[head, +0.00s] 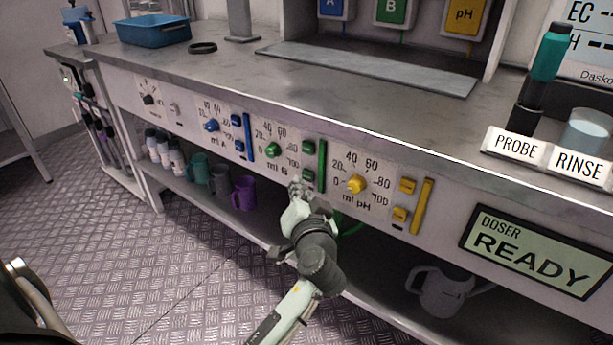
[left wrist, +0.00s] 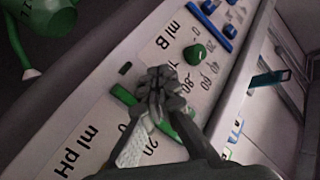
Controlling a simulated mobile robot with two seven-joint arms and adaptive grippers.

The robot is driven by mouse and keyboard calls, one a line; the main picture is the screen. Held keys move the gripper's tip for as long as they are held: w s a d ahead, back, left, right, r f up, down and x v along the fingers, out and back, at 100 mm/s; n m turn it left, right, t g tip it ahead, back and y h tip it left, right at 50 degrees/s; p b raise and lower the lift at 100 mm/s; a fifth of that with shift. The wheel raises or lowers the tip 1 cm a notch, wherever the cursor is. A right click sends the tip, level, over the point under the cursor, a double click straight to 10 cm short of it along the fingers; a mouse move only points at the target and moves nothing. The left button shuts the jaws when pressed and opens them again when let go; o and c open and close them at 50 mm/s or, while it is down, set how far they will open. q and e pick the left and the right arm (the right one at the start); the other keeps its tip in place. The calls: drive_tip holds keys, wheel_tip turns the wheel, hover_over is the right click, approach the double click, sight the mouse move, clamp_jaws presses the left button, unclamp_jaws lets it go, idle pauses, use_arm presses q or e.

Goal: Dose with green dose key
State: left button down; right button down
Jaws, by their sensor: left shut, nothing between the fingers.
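The panel's green section has a green knob (head: 274,150), two green keys, the upper (head: 308,147) and the lower (head: 308,175), and a green bar (head: 321,166). My left gripper (head: 298,187) is shut and empty, its tips just below and left of the lower green key in the head view. Contact cannot be told. My right gripper is out of view.
Blue keys (head: 238,133) and yellow keys (head: 407,185) flank the green section. The doser display (head: 537,252) reads READY. Mugs, including a purple one (head: 244,193), and a jug (head: 446,290) stand on the shelf below. The counter edge overhangs the panel.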

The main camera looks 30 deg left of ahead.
use_arm(q)
drive_tip(key=shift+w, duration=0.15)
drive_tip(key=shift+w, duration=0.3)
drive_tip(key=shift+w, duration=0.45)
idle(0.9)
drive_tip(key=shift+s, duration=0.9)
drive_tip(key=shift+s+a, duration=0.2)
drive_tip(key=shift+s, duration=2.3)
